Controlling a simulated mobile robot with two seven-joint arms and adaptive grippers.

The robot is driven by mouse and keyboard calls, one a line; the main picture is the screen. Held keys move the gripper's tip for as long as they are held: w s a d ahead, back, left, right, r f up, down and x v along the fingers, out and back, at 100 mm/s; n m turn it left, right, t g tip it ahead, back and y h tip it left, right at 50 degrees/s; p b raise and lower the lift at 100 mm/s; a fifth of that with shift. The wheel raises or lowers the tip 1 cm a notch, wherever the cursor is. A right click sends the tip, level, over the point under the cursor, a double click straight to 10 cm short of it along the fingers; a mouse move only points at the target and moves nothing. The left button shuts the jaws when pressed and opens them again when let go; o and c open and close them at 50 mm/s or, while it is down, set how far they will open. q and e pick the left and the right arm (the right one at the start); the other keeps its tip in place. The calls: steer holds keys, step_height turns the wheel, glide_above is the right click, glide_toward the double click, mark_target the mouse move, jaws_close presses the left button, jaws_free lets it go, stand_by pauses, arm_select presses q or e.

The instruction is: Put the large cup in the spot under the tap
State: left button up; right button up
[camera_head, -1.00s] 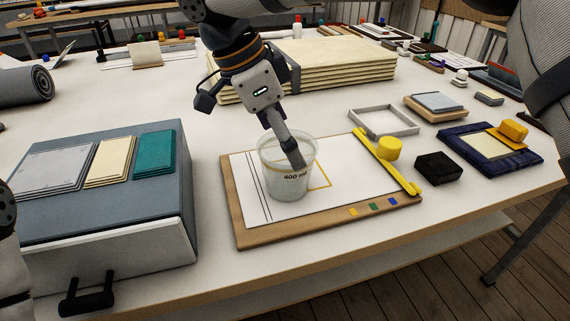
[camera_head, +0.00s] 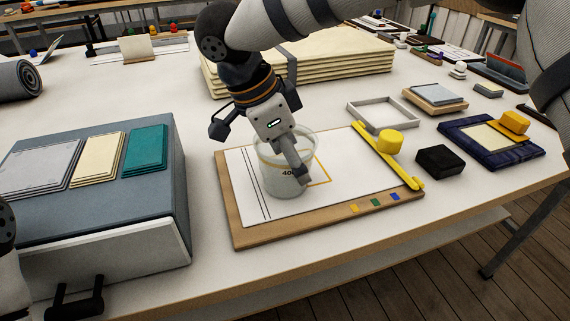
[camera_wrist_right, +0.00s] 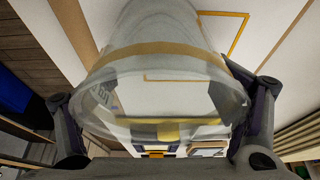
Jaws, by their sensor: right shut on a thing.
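The large clear cup (camera_head: 270,180), marked 400 ml, is upright over the white sheet on the wooden board; I cannot tell whether its base touches. Its right side overlaps a yellow outlined square (camera_head: 327,180) on the sheet. My right gripper (camera_head: 287,165) reaches down from above and is shut on the cup; one finger covers part of the label. In the right wrist view the cup (camera_wrist_right: 155,75) fills the space between both fingers (camera_wrist_right: 160,115). No tap is recognisable. My left gripper is out of view.
The wooden board (camera_head: 300,228) carries a yellow bar with a knob (camera_head: 390,142) on its right. A black block (camera_head: 440,160) and a blue-framed tray (camera_head: 478,152) lie farther right. A grey drawer box (camera_head: 100,205) stands left, and stacked cream sheets (camera_head: 340,62) lie behind.

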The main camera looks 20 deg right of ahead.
steer(key=shift+f, duration=0.2)
steer(key=shift+c, duration=0.4)
steer(key=shift+r, duration=0.4)
steer(key=shift+c, duration=0.6)
steer(key=r, duration=0.3)
steer(key=shift+s+r, duration=0.25)
steer(key=shift+s, duration=0.05)
steer(key=c, duration=0.5)
steer(key=s+r, duration=0.1)
steer(key=s+r+p, duration=0.1)
steer(key=r, duration=0.1)
steer(key=s+r, duration=0.1)
steer(key=shift+s+a+r, duration=0.25)
steer(key=shift+s+r, duration=0.05)
steer(key=shift+r, duration=0.05)
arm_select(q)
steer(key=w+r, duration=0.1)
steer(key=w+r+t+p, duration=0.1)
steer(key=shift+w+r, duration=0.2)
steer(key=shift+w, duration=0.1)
arm_select(e)
steer(key=s+r, duration=0.1)
steer(key=s, duration=0.2)
steer(key=s+r, duration=0.1)
steer(key=s, duration=0.2)
steer(key=s+a+r, duration=0.1)
steer(key=s+r, duration=0.1)
steer(key=s, duration=0.2)
steer(key=shift+a, duration=0.1)
